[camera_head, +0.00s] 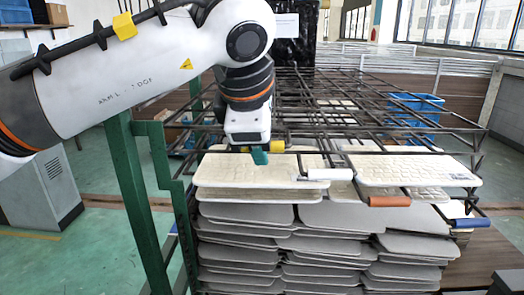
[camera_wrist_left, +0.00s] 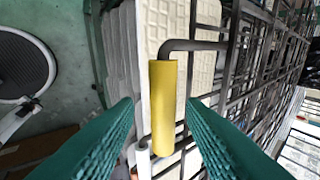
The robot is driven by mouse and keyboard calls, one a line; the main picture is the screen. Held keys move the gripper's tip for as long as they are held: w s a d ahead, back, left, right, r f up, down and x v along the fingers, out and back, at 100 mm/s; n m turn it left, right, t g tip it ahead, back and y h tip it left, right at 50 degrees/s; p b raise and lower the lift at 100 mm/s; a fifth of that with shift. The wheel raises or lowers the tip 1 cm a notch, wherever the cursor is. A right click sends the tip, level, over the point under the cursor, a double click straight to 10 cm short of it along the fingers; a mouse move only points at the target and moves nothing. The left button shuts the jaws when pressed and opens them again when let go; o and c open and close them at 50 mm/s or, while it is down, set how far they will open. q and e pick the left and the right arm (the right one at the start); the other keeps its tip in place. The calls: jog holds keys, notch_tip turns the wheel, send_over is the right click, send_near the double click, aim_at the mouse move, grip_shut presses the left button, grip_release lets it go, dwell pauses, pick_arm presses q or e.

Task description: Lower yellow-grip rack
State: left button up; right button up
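The yellow grip (camera_head: 277,146) is a short cylinder on a dark bent rod of the rack (camera_head: 360,75), partly hidden behind my left gripper in the head view. In the left wrist view the yellow grip (camera_wrist_left: 162,88) stands lengthwise between the two teal ridged fingers of my left gripper (camera_wrist_left: 160,103). The fingers are open, with a gap on each side of the grip. In the head view my left gripper (camera_head: 260,157) points down at the front edge of the rack, beside the yellow grip. My right gripper is not in view.
A white grip (camera_head: 327,174), an orange grip (camera_head: 390,201) and a blue grip (camera_head: 471,223) lie to the right on other rods. Cream panels (camera_head: 240,170) and stacked grey panels (camera_head: 245,213) are below. A green post (camera_head: 140,200) stands left; a blue crate (camera_head: 415,106) is behind.

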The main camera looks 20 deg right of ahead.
pick_arm(q)
jog(key=b+v, duration=0.1)
jog(key=v, duration=0.8)
jog(key=shift+s, duration=0.15)
dwell(0.5)
